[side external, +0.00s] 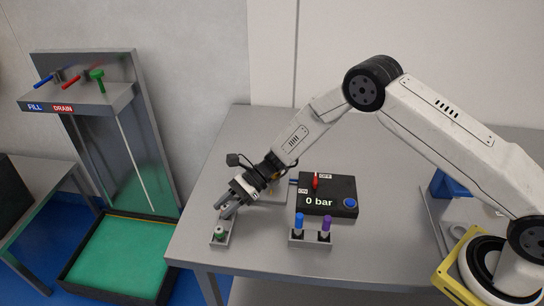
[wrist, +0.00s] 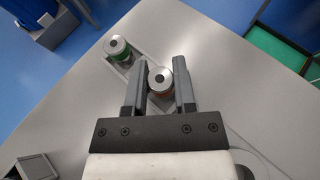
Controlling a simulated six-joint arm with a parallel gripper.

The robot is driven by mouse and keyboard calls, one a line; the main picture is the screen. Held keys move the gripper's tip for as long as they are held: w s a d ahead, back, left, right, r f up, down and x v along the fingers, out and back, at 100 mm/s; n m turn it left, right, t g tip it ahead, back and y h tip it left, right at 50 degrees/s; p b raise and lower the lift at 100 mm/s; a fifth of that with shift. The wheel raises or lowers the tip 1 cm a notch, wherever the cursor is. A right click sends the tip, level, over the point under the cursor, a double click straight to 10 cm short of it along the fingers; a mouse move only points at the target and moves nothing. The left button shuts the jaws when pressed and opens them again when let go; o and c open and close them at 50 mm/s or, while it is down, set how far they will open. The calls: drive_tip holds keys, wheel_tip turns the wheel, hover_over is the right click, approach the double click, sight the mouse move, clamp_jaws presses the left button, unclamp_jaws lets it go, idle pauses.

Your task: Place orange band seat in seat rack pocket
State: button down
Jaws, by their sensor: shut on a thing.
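The orange band seat (wrist: 160,77) is a round silver piece with a dark centre hole and an orange-red band low on its side. My gripper (wrist: 161,66) is shut on it, one finger on each side. The seat rack (side external: 229,229) is a small grey block near the table's left front. A green-banded seat (wrist: 117,47) stands in its outer end and also shows in the side view (side external: 219,234). My gripper (side external: 225,212) is over the rack's other end. The pocket under the held seat is hidden, so I cannot tell whether the seat is in it.
A black box (side external: 328,206) reading "0 bar" with a red lever stands right of my gripper. A small grey holder (side external: 310,240) carries a blue-topped and a purple-topped piece. A green-floored basin (side external: 120,258) lies left, beyond the table edge.

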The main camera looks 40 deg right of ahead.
sight(227, 205)
drive_tip(key=shift+f, duration=0.2)
drive_tip(key=shift+c, duration=2.1)
unclamp_jaws()
drive_tip(key=shift+d+r, duration=0.1)
drive_tip(key=shift+r, duration=0.05)
drive_tip(key=v, duration=0.5)
drive_tip(key=shift+d, duration=0.1)
wheel_tip(227, 205, up, 7)
drive_tip(key=shift+s, duration=0.1)
